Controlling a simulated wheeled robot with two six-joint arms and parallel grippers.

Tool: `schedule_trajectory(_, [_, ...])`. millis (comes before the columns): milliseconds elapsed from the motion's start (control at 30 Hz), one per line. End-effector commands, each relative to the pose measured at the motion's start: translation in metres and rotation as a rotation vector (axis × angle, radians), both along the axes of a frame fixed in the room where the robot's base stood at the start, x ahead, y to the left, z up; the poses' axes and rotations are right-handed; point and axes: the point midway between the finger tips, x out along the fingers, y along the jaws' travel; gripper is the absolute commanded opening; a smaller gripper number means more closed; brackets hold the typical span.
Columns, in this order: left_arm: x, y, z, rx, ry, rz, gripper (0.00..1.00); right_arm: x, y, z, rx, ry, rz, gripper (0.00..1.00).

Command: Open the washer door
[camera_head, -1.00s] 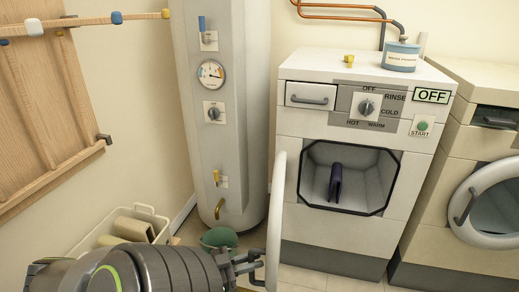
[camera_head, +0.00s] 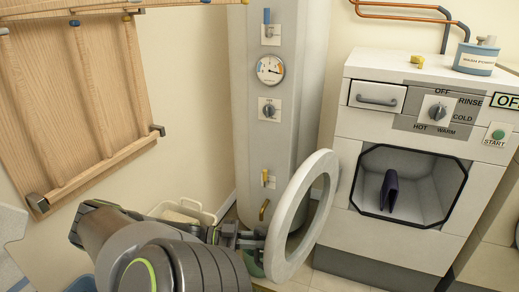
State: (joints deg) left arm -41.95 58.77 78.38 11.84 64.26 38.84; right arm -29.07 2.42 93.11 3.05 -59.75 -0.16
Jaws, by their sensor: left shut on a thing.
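The white washer (camera_head: 350,215) stands at the right, with its dark-rimmed opening (camera_head: 415,183) uncovered. A dark purple folded thing (camera_head: 389,190) is inside. The washer door (camera_head: 322,168), a pale ring, stands swung out to the left of the opening. My left gripper (camera_head: 252,239) is at the door's left edge, shut on what seems to be its handle, which the fingers mostly hide. My left arm comes in from the bottom left. My right gripper is not in view.
A tall grey boiler (camera_head: 290,105) with a gauge stands behind the door. A pale bin (camera_head: 207,216) is on the floor behind my left arm. A wooden rack (camera_head: 105,90) is on the left wall. A blue tin (camera_head: 475,58) stands on the washer.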

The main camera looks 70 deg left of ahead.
Motion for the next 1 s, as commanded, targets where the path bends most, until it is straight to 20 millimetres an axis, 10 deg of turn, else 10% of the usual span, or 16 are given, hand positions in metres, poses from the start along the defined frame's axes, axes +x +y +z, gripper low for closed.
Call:
schedule_trajectory(433, [0.001, 0.003, 0.000, 0.001, 0.002, 0.004, 0.00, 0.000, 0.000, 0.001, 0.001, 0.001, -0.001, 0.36])
schedule_trajectory(467, [0.001, 0.003, 0.000, 0.001, 0.002, 0.003, 0.20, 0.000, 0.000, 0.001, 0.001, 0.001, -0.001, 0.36])
schedule_trajectory(567, [0.001, 0.002, 0.000, 0.000, 0.001, 0.003, 0.33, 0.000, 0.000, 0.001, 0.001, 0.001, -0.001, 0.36])
schedule_trajectory(1000, [-0.010, 0.007, 0.000, 0.001, 0.002, 0.002, 0.35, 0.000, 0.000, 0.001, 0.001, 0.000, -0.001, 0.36])
